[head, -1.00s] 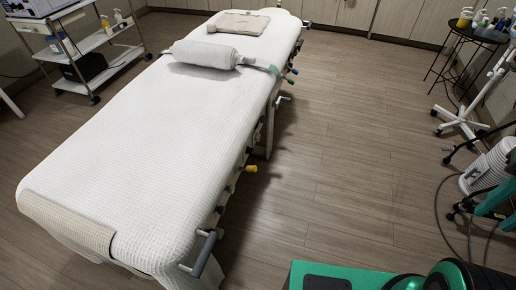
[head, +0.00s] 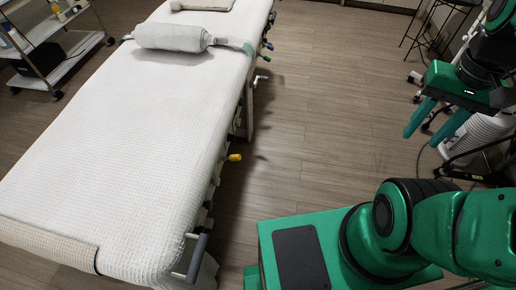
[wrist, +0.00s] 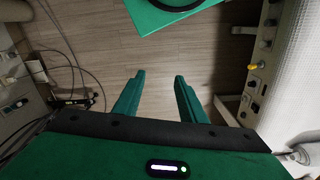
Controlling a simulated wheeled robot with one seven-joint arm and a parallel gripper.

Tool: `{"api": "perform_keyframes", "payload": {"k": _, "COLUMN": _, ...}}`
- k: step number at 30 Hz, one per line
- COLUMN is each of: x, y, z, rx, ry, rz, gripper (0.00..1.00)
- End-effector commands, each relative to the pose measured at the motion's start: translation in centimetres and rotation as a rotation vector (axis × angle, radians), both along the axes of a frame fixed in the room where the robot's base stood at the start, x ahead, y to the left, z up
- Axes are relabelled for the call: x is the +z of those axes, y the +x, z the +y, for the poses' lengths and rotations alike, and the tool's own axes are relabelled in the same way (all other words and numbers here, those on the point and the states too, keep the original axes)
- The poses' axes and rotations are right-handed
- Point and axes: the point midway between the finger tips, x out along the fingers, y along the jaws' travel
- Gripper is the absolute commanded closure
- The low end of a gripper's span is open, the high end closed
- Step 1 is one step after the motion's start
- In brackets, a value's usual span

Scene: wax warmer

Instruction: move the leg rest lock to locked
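The treatment bed (head: 120,150) has several small knobs and levers along its right side. A yellow knob (head: 234,157) sticks out near the middle of that side; it also shows in the wrist view (wrist: 252,67). Blue and green knobs (head: 267,45) and a grey lever (head: 261,78) are farther up. I cannot tell which control is the leg rest lock or how it is set. My gripper (head: 421,139) is open and empty, well to the right of the bed. In the wrist view its two fingers (wrist: 159,76) are spread, with only floor between them.
A dark grey bar (head: 198,257) juts from the bed's near right corner. The floor (head: 325,120) between bed and gripper is clear. A white ribbed machine (head: 482,135) and stand are behind my gripper. A shelf trolley (head: 55,55) stands at the far left.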

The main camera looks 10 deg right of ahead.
Motion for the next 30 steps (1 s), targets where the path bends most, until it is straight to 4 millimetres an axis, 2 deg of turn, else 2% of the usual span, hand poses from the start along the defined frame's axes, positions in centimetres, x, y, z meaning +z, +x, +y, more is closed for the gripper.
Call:
{"api": "perform_keyframes", "payload": {"k": 2, "x": -0.5, "y": 1.2, "z": -0.1, "rx": -0.012, "ry": -0.008, "rz": 0.005, "gripper": 0.62}}
{"api": "perform_keyframes", "payload": {"k": 4, "x": -1.3, "y": 2.9, "z": 0.8, "rx": -0.027, "ry": -0.014, "rz": 0.006, "gripper": 0.62}}
{"api": "perform_keyframes", "payload": {"k": 8, "x": -3.4, "y": 6.7, "z": 1.3, "rx": -0.071, "ry": -0.023, "rz": -0.004, "gripper": 0.62}}
{"api": "perform_keyframes", "payload": {"k": 12, "x": -6.5, "y": 10.9, "z": 2.4, "rx": -0.13, "ry": -0.009, "rz": -0.02, "gripper": 0.62}}
{"api": "perform_keyframes", "payload": {"k": 17, "x": -10.5, "y": 15.2, "z": 4.5, "rx": -0.207, "ry": 0.035, "rz": -0.036, "gripper": 0.62}}
{"api": "perform_keyframes", "payload": {"k": 24, "x": -17.2, "y": 20.3, "z": 9.1, "rx": -0.354, "ry": 0.15, "rz": -0.046, "gripper": 0.62}}
{"api": "perform_keyframes", "payload": {"k": 30, "x": -22.9, "y": 23.2, "z": 14.1, "rx": -0.512, "ry": 0.281, "rz": -0.026, "gripper": 0.62}}
